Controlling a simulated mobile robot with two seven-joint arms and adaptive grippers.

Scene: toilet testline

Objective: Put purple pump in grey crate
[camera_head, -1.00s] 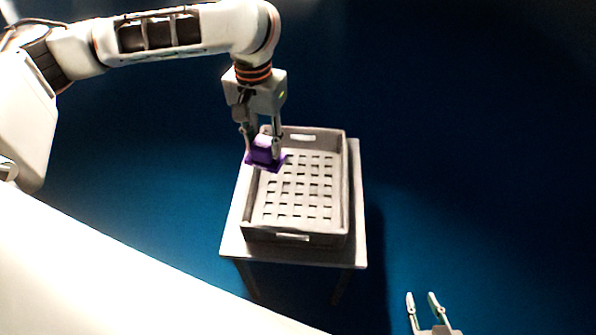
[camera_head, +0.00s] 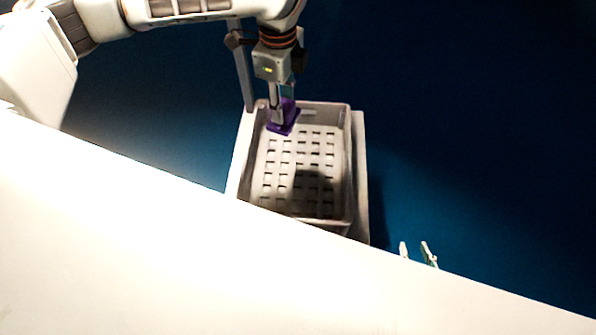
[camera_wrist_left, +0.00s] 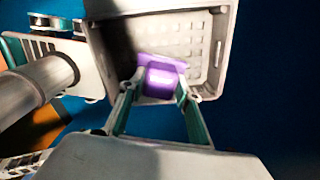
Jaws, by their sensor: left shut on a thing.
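The purple pump (camera_head: 283,117) is held by my left gripper (camera_head: 282,103) over the far left part of the grey crate (camera_head: 346,165). In the left wrist view the pump (camera_wrist_left: 161,78) sits between the two fingertips of my left gripper (camera_wrist_left: 162,88), with the crate (camera_wrist_left: 110,50) beyond it. I cannot tell whether the pump touches the crate floor. The rest of the crate floor is bare, and its near left corner is hidden. My right gripper (camera_head: 416,252) shows only its fingertips, apart and empty, right of the crate.
The crate stands on a small light table (camera_head: 360,160), with a narrow strip of top showing at its sides. A large white surface (camera_head: 200,260) fills the lower foreground and hides the table's near part. Blue floor (camera_head: 480,180) lies open to the right.

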